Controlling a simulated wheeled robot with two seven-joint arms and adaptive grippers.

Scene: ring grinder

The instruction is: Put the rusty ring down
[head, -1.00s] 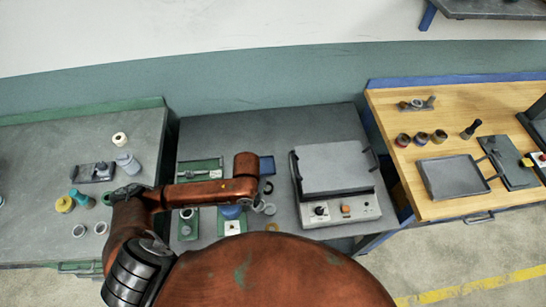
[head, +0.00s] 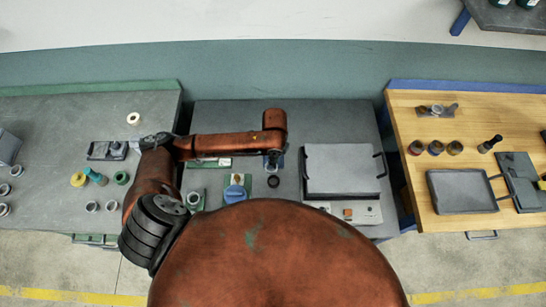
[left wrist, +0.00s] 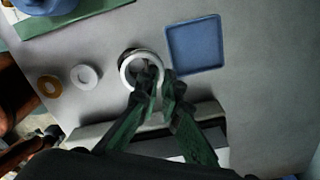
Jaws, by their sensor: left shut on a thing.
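My left gripper (left wrist: 158,88) is shut on a ring (left wrist: 127,72), pale grey in the left wrist view. I cannot make out rust on it. A dark round shape shows just behind the ring; I cannot tell whether it is shadow or another ring, or whether the held ring touches the table. A blue square tray (left wrist: 194,44) lies beside the ring on the right. In the head view the wrist of my left arm covers part of this tray, and a dark ring (head: 273,182) shows just below it. My right gripper is not in view.
A white ring (left wrist: 85,77) and a brass-coloured ring (left wrist: 49,87) lie on the grey table (head: 330,118). A blue knob (head: 236,192) on a green base stands left of the tray. The grinder (head: 340,170) stands at the right.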

